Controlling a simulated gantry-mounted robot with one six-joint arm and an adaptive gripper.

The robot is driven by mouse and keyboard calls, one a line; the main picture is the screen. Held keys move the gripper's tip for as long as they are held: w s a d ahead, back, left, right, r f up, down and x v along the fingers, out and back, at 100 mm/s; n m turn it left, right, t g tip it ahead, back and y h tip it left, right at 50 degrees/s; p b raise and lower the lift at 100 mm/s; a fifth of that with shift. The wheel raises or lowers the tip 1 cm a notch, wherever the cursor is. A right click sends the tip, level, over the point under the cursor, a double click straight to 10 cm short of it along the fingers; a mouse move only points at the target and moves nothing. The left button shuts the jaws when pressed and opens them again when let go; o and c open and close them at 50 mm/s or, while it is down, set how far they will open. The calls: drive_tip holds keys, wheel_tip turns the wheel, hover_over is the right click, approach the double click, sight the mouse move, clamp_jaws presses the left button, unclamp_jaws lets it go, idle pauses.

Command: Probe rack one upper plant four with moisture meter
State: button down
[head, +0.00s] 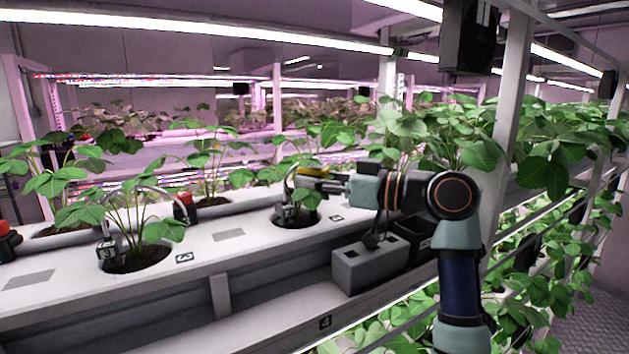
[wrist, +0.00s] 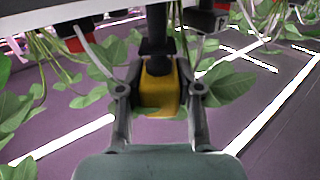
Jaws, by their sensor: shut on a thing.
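My gripper (head: 306,182) reaches in from the right over the upper white gutter of the rack. It is shut on the moisture meter (head: 313,171), whose yellow body shows at its top. In the wrist view the yellow meter (wrist: 160,97) sits between the two fingers, with its black part running toward the top edge. The meter is above the planting hole (head: 297,221) beyond the one labelled 3, with a plant (head: 304,197) beside it. Leaves and the irrigation hoop hide the meter's lower end, so I cannot tell whether it touches the soil.
Plant three (head: 135,225) stands to the left in its hole. A grey box (head: 370,267) with slots and a black bin (head: 415,238) sit on the ledge below my arm. A white post (head: 508,110) stands right of the arm. Dense leaves crowd the right side.

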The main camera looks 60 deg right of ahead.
sight(315, 166)
drive_tip(key=shift+r, duration=0.1)
drive_tip(key=shift+r+p, duration=2.05)
drive_tip(key=shift+r, duration=0.4)
